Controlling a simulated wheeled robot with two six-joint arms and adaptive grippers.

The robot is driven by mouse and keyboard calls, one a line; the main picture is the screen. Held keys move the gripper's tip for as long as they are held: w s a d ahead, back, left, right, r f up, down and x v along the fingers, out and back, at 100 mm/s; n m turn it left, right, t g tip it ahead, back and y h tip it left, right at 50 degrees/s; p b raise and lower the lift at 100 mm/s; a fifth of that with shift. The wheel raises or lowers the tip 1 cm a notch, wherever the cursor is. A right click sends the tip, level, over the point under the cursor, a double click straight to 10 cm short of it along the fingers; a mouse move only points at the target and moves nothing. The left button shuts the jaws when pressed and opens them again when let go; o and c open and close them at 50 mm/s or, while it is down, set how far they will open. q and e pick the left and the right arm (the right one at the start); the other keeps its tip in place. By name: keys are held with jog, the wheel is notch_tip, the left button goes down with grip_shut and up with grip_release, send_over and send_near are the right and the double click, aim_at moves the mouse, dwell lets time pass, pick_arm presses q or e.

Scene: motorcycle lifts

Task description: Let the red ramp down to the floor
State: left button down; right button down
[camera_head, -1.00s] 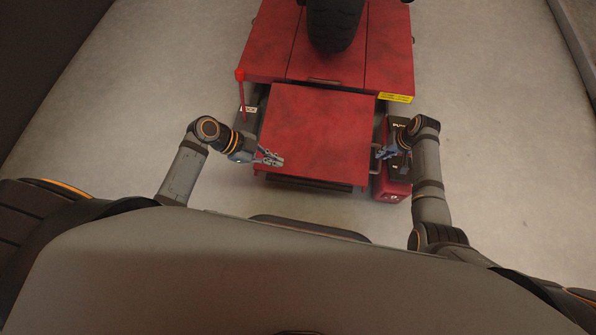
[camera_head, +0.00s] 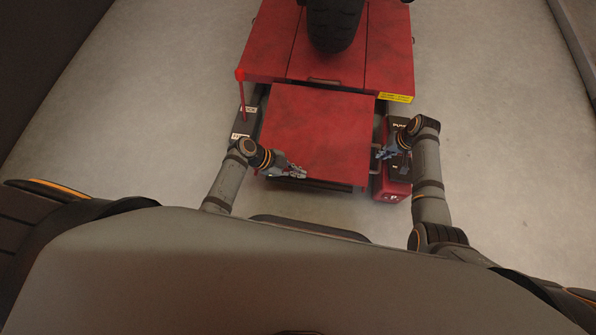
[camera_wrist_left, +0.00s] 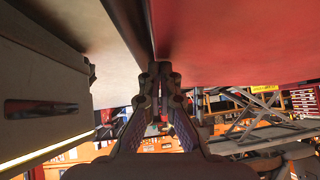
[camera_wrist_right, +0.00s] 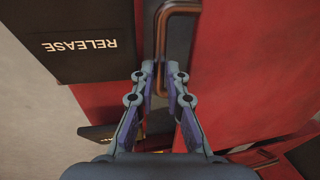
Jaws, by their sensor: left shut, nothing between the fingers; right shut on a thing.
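The red ramp (camera_head: 318,125) is a flat red panel at the near end of the red lift table (camera_head: 350,50). Its surface also fills the upper right of the left wrist view (camera_wrist_left: 240,40). My left gripper (camera_head: 302,173) is shut and empty at the ramp's near edge, left of its middle; in the left wrist view its fingertips (camera_wrist_left: 160,72) meet just beside the red panel. My right gripper (camera_head: 379,153), at the ramp's right side, is shut on a copper-coloured bar handle (camera_wrist_right: 160,45) beside a black plate marked RELEASE (camera_wrist_right: 85,45). The ramp's underside is hidden in the head view.
A motorcycle tyre (camera_head: 333,25) stands on the lift table. A red and black unit (camera_head: 393,185) sits right of the ramp. A red-topped lever (camera_head: 241,90) rises at the left. Grey floor (camera_head: 480,130) is clear on both sides.

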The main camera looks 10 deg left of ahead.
pick_arm(q)
jog(key=shift+f+t, duration=0.3)
jog(key=shift+f, duration=0.7)
pick_arm(e)
jog(key=c, duration=1.4)
grip_release()
jog(key=shift+o, duration=0.2)
